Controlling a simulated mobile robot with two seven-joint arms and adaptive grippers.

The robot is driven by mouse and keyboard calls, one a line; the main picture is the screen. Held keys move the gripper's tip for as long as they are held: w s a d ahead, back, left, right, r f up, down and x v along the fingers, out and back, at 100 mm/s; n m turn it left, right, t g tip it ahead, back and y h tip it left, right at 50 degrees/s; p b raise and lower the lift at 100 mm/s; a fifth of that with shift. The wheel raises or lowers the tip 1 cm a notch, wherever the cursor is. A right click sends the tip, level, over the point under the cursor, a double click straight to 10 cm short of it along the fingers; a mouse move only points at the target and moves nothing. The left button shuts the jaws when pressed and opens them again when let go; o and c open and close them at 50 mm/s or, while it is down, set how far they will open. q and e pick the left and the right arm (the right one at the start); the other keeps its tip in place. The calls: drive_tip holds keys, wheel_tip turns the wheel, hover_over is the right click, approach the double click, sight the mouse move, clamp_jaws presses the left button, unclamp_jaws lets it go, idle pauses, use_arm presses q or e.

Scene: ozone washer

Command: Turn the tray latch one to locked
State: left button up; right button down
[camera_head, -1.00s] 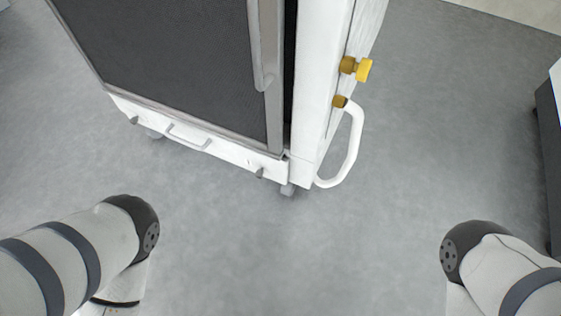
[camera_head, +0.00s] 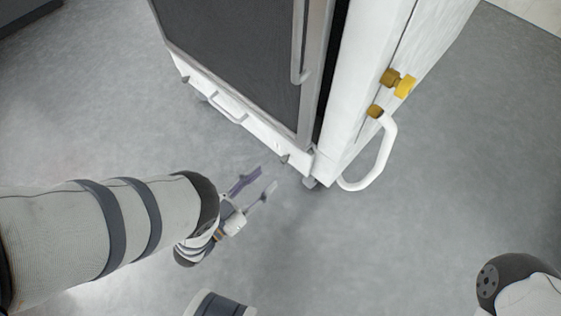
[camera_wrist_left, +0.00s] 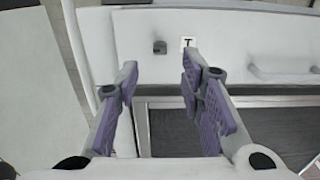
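The white tray front (camera_head: 250,127) runs along the bottom of the washer, with a small dark latch (camera_head: 284,158) near its right end and another latch (camera_head: 185,79) near its left end. My left gripper (camera_head: 266,180) is open and empty, just in front of and below the right-hand latch. In the left wrist view the fingers of my left gripper (camera_wrist_left: 158,72) stand apart with that dark latch (camera_wrist_left: 160,47) between and beyond their tips, not touched as far as I can see. A label marked T (camera_wrist_left: 188,42) sits beside it. My right gripper is out of view.
The tray's bar handle (camera_head: 228,108) lies between the two latches. The dark washer door (camera_head: 235,55) is above. A white curved handle (camera_head: 376,165) and yellow knobs (camera_head: 404,86) stick out from the right side. The grey floor in front is clear.

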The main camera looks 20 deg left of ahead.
sight(282, 162)
use_arm(q)
drive_tip(key=b+x, duration=0.1)
drive_tip(key=x, duration=0.6)
drive_tip(key=shift+f+b, duration=0.1)
drive_tip(key=shift+b, duration=0.2)
drive_tip(key=shift+c, duration=0.5)
clamp_jaws()
